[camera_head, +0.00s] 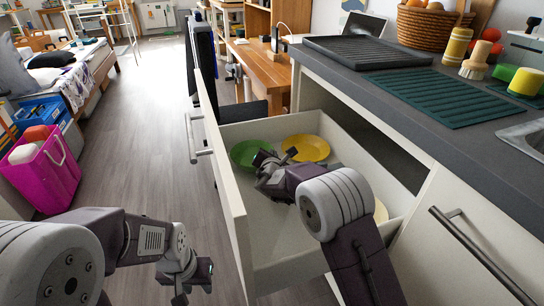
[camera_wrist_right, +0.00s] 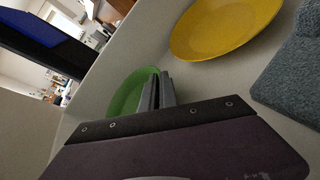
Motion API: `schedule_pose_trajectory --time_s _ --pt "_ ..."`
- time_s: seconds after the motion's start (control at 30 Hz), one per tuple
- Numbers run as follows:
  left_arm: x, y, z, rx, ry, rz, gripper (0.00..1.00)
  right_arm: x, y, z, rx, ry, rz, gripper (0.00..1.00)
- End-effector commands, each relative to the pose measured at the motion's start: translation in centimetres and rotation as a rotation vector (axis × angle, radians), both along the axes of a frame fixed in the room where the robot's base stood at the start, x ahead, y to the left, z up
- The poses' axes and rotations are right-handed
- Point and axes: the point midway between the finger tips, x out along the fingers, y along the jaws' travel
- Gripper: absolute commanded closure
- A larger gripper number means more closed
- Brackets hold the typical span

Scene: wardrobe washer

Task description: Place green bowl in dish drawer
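The green bowl (camera_head: 246,150) sits inside the open drawer (camera_head: 290,262), at its far end by the drawer front. My right gripper (camera_head: 276,158) reaches down into the drawer beside the bowl and covers part of it. In the right wrist view the green bowl (camera_wrist_right: 122,97) shows just behind the fingers (camera_wrist_right: 157,92), which look close together. I cannot tell whether they touch its rim or hold it. My left gripper (camera_head: 190,284) hangs outside the drawer, over the floor; its finger opening is unclear.
A yellow dish (camera_head: 307,147) lies next to the bowl in the drawer, and a pale yellow item (camera_head: 380,211) is partly hidden behind my right arm. Floor left of the drawer is free.

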Motion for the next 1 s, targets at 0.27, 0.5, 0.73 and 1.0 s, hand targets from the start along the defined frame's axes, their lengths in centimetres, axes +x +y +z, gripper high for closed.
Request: schedule_pose_trajectory --time_s 0.27,0.5,0.73,1.0 --pt "0.0 0.0 -0.09 0.0 0.0 0.0 0.64 0.02 0.01 0.0 0.001 -0.001 0.0 1.0" --pt "0.0 0.0 -0.61 0.0 0.0 0.0 0.64 0.02 0.0 -0.4 0.001 -0.001 0.0 1.0" --pt "0.0 0.0 -0.66 0.0 0.0 0.0 0.64 0.01 0.0 -0.43 0.001 -0.001 0.0 0.71" --pt "0.0 0.0 -0.67 0.0 0.0 0.0 0.64 -0.02 0.0 -0.58 0.0 0.002 0.0 0.57"
